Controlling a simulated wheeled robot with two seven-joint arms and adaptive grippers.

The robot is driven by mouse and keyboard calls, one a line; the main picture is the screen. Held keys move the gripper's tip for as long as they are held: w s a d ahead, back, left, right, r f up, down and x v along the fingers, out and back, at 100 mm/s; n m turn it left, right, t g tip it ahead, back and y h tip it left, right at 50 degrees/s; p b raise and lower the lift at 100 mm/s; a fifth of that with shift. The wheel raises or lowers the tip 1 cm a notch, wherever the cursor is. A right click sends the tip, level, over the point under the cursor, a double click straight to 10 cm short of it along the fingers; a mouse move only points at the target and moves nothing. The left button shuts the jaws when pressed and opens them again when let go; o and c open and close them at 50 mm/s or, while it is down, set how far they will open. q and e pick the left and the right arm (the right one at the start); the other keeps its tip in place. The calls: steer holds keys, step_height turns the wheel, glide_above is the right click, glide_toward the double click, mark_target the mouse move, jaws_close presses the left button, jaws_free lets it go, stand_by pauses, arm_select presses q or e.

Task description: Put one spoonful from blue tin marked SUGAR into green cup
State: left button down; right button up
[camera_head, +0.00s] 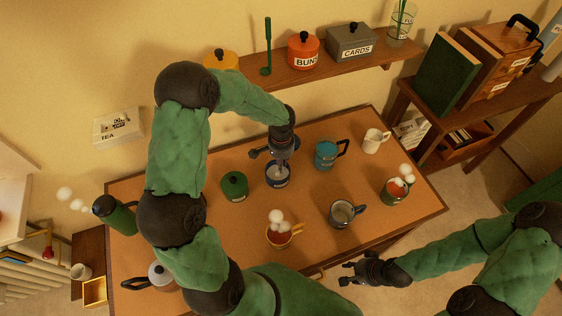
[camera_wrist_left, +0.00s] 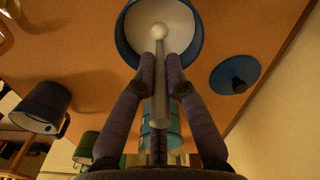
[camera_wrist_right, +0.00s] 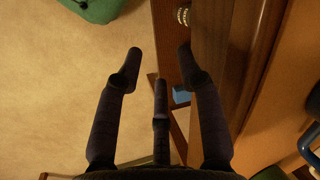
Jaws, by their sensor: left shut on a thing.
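The blue tin (camera_head: 277,182) stands open on the desk, with white contents. Its label is too small to read. It fills the top of the left wrist view (camera_wrist_left: 128,55). My left gripper (camera_head: 283,158) is above it, shut on the spoon (camera_wrist_left: 161,95). The spoon's round, pale bowl is over the tin's white contents; I cannot tell whether it touches them. A blue lid with a dark knob (camera_wrist_left: 236,78) lies beside the tin. The green cup (camera_head: 390,200), with brown drink and white puffs, stands at the desk's right. My right gripper (camera_head: 355,273) is open and empty, off the desk's front edge.
A green lidded tin (camera_head: 234,187) stands left of the blue tin. A teal mug (camera_head: 326,155), white mug (camera_head: 372,144), dark blue mug (camera_head: 345,214) and yellow cup (camera_head: 283,239) stand around. A shelf (camera_head: 335,75) with tins runs along the wall behind.

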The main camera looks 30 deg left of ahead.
arm_select(q)
steer(key=shift+r, duration=0.1)
steer(key=shift+r+p, duration=2.8)
steer(key=shift+r, duration=1.1)
